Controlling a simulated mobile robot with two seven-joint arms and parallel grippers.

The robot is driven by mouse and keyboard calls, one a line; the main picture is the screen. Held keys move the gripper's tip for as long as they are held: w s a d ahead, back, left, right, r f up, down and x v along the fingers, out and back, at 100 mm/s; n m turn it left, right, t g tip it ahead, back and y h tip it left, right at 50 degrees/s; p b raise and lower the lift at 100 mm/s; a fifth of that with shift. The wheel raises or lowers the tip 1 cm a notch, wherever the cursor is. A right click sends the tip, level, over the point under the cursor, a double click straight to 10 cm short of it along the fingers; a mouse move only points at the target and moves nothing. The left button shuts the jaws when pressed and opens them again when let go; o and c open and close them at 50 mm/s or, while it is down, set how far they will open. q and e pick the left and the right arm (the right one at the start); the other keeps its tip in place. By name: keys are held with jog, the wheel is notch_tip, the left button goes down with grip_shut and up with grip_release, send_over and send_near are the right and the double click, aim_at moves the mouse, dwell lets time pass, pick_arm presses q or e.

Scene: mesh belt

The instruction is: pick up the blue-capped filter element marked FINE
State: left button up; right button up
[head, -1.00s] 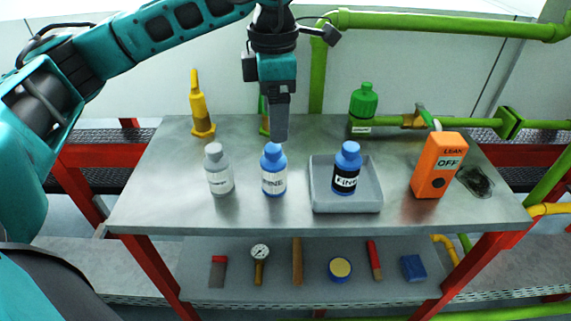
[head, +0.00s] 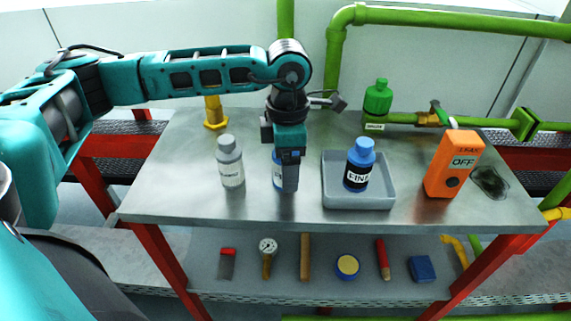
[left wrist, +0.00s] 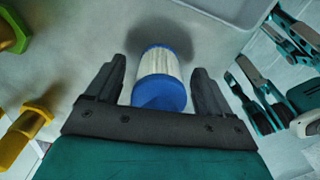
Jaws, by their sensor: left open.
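One (head: 278,178) is mostly hidden in the head view behind my left gripper (head: 287,184). In the left wrist view this element (left wrist: 160,72) shows a white pleated body and a blue cap. It lies between the two spread fingers of my left gripper (left wrist: 160,82), with a visible gap on each side.
A grey-capped bottle (head: 230,163) stands close left of my gripper. A yellow fitting (head: 214,112) and a green bottle (head: 377,100) are at the back. Tools lie on the lower shelf (head: 215,290).

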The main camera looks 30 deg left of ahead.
pick_arm(q)
jog(key=shift+c, duration=0.2)
jog(key=c, duration=1.1)
jog(key=shift+r, duration=0.2)
